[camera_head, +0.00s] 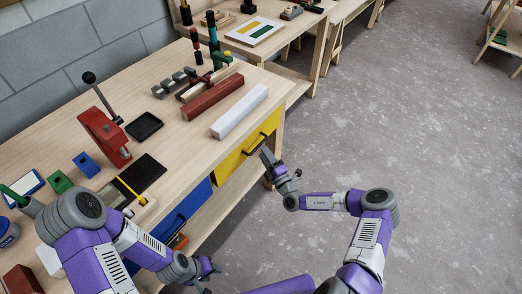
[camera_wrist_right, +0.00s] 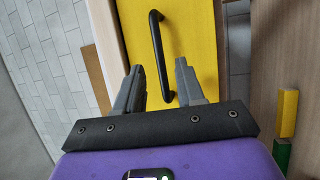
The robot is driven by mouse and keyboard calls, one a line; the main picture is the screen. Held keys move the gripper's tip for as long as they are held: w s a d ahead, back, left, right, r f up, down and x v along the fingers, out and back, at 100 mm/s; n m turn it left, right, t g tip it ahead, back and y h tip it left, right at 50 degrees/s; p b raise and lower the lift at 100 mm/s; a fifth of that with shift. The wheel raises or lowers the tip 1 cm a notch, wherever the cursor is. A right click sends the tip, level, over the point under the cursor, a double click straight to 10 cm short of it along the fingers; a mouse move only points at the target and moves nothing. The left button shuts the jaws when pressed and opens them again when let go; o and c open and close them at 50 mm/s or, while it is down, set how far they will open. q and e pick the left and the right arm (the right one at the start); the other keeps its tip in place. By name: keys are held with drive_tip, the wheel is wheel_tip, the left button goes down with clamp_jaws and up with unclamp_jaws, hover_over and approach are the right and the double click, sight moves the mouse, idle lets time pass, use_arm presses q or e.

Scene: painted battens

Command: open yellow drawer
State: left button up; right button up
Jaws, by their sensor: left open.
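The yellow drawer (camera_head: 232,164) is in the front of the wooden workbench and looks shut. Its black bar handle (camera_head: 256,145) also shows in the right wrist view (camera_wrist_right: 157,45), upright in that picture on the yellow front (camera_wrist_right: 195,30). My right gripper (camera_head: 268,157) is close in front of the handle. In the right wrist view its fingers (camera_wrist_right: 160,68) are apart, with the handle's lower part seen between them; I cannot tell whether they touch it. My left gripper (camera_head: 212,268) is open and empty, low in front of the bench, below the blue drawer.
A blue drawer (camera_head: 187,208) with a black handle is left of the yellow one. A white block (camera_head: 239,111), a dark red block (camera_head: 212,97) and a red lever press (camera_head: 104,136) stand on the bench top. The grey floor (camera_head: 400,120) to the right is clear.

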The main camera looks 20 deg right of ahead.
drive_tip(key=x, duration=0.3)
drive_tip(key=shift+w+a+r+b, duration=0.1)
drive_tip(key=shift+w+b, duration=0.3)
clamp_jaws()
